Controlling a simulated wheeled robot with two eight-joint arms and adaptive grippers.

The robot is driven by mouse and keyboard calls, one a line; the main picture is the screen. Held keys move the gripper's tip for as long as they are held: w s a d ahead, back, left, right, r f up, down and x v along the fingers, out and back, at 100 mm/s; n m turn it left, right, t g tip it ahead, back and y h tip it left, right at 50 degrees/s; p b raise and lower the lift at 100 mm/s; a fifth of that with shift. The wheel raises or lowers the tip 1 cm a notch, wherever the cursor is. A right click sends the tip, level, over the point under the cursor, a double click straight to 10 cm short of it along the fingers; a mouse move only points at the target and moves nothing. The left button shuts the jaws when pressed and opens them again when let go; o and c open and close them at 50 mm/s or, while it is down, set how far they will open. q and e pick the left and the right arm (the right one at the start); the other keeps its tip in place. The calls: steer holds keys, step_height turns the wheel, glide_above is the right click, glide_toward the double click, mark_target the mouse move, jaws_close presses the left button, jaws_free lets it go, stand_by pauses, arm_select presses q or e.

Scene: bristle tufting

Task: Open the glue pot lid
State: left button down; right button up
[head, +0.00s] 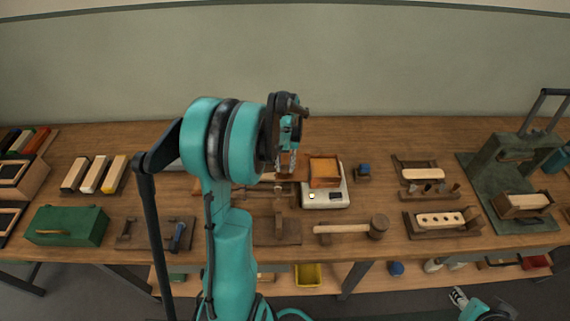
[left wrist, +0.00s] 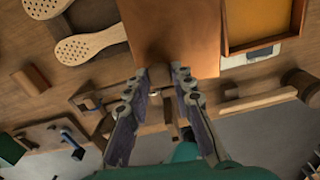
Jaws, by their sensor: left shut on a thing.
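My left gripper (head: 289,160) is over the middle of the workbench, left of the white scale. In the left wrist view its fingertips (left wrist: 158,77) are closed on a small brown knob at the edge of a flat brown wooden piece (left wrist: 168,32). This piece looks like the glue pot lid. My right gripper (head: 459,297) is low at the bottom right, away from the bench, too small to judge.
A mallet (head: 377,227) lies in front. Perforated wooden brush paddles (left wrist: 92,45) lie left in the wrist view. A green box (head: 67,226) and a dark press (head: 505,165) stand at the sides.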

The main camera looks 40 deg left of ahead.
arm_select(q)
steer(key=c, duration=1.3)
jaws_free()
steer(key=shift+d, duration=0.1)
steer(key=shift+r, duration=0.1)
step_height(320, 180, up, 12)
steer(key=shift+w, duration=0.1)
